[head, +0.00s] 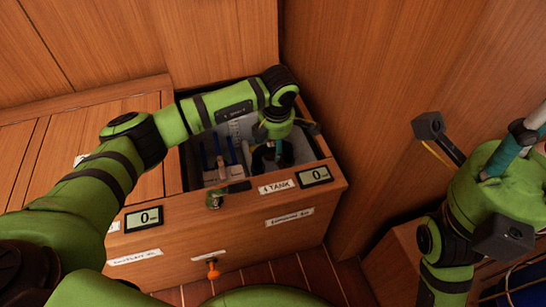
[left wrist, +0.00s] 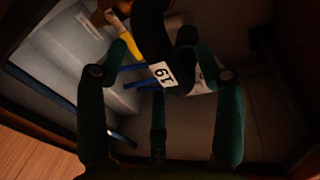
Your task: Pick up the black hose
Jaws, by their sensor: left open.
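The black hose (left wrist: 152,38) shows in the left wrist view as a thick dark curve with a white label reading 19. It lies between and beyond the spread fingers of my left gripper (left wrist: 162,62). I cannot tell whether any finger touches it. In the head view my left gripper (head: 270,148) points down into the open compartment, is open, and hides most of what lies below it. My right gripper (head: 516,146) is at the right edge, partly cut off, away from the compartment.
The open compartment's wooden front (head: 240,212) carries labels and a small display (head: 314,175). Blue and yellow items (left wrist: 128,40) lie beside the hose. A brass valve (head: 214,199) and an orange knob (head: 212,271) sit on the front. A wood wall stands close on the right.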

